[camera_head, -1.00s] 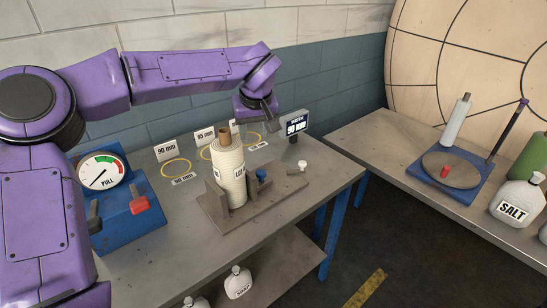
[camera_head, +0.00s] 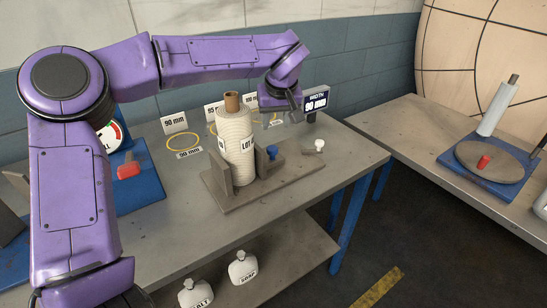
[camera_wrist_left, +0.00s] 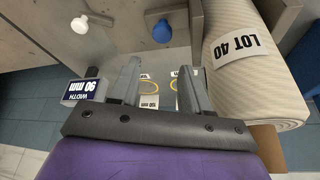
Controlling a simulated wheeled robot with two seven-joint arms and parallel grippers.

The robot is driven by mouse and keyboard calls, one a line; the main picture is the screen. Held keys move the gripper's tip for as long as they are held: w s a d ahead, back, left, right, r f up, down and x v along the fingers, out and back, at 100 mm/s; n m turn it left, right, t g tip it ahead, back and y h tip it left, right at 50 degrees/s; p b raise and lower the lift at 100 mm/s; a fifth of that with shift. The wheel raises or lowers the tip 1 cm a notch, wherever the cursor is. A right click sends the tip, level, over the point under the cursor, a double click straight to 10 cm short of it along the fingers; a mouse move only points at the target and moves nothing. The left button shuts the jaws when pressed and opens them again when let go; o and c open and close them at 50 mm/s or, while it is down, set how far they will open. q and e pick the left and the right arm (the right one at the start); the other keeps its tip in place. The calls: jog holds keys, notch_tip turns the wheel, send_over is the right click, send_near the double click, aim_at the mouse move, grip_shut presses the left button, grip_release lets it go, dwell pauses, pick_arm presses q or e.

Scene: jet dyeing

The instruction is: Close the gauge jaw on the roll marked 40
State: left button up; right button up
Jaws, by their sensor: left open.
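The roll (camera_head: 236,142) is a cream wound cylinder with a brown core, upright on the gauge's grey base (camera_head: 231,203). Its label reads LOT 40 in the left wrist view (camera_wrist_left: 238,46). A grey jaw plate stands on each side of it; the right-hand jaw (camera_head: 262,163) has a blue knob (camera_head: 272,152) beside it. A white knob (camera_head: 319,145) is at the base's right end. My left gripper (camera_head: 283,108) is open and empty, above the table behind the gauge. In the wrist view its fingers (camera_wrist_left: 160,70) are apart, beside the roll. My right gripper is out of view.
A width display (camera_head: 316,101) reads 90 mm behind the gauge. Yellow rings (camera_head: 183,142) and size cards lie at the back. A blue pull gauge (camera_head: 135,190) is left. White bottles (camera_head: 242,267) stand below. A second table (camera_head: 420,127) is right.

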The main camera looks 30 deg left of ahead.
aim_at(272, 148)
pick_arm(q)
jog(key=x, duration=1.1)
jog(key=shift+s+f, duration=0.15)
jog(key=shift+f, duration=0.2)
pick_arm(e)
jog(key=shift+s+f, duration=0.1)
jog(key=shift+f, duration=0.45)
